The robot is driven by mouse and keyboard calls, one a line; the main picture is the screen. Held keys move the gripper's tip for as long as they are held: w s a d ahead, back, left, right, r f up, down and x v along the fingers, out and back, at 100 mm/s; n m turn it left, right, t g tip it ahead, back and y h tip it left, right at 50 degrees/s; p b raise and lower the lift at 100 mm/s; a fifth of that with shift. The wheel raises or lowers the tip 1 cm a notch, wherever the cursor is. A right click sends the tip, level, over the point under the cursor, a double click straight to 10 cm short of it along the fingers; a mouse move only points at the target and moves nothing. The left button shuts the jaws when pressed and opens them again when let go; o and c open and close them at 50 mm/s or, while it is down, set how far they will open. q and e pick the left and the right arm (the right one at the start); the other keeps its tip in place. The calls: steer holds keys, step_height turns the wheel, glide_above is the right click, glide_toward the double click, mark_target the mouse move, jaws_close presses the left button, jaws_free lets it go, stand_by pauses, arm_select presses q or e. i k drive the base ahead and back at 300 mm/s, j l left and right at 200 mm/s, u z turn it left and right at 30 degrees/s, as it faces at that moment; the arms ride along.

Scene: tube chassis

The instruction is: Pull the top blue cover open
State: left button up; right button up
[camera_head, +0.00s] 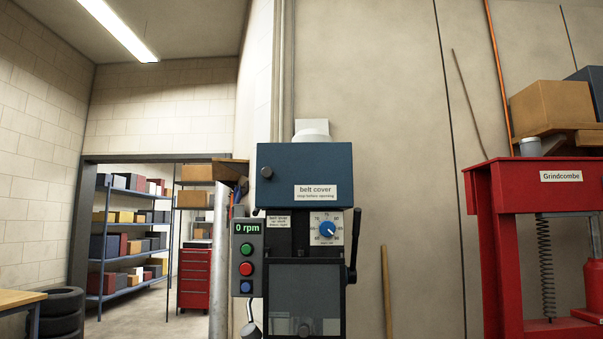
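The top blue cover (280,172) is a dark blue box on top of a drill-press-like machine in the middle of the head view. It carries a white label reading "belt cover" (316,191) with a smaller line about stopping before opening. A round dark knob (267,172) sits on the left of its front face. The cover looks closed. The display (247,228) below left reads "0 rpm". Neither of my grippers shows in this view.
Green, red and blue buttons (246,269) sit under the display. A blue dial (327,229) and a black lever (352,246) are below the cover. A red press (493,210) stands at right. A doorway to shelves (130,222) is at left.

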mark_target(288, 175)
steer(key=j+z, duration=0.1)
steer(key=z, duration=0.35)
steer(key=i+j+z, duration=0.2)
steer(key=j+z, duration=0.15)
steer(key=j, duration=0.2)
steer(key=i+j+z, duration=0.4)
steer(key=j, duration=0.75)
steer(key=i+j+z, duration=0.15)
steer(key=j, duration=1.6)
steer(key=k, duration=0.05)
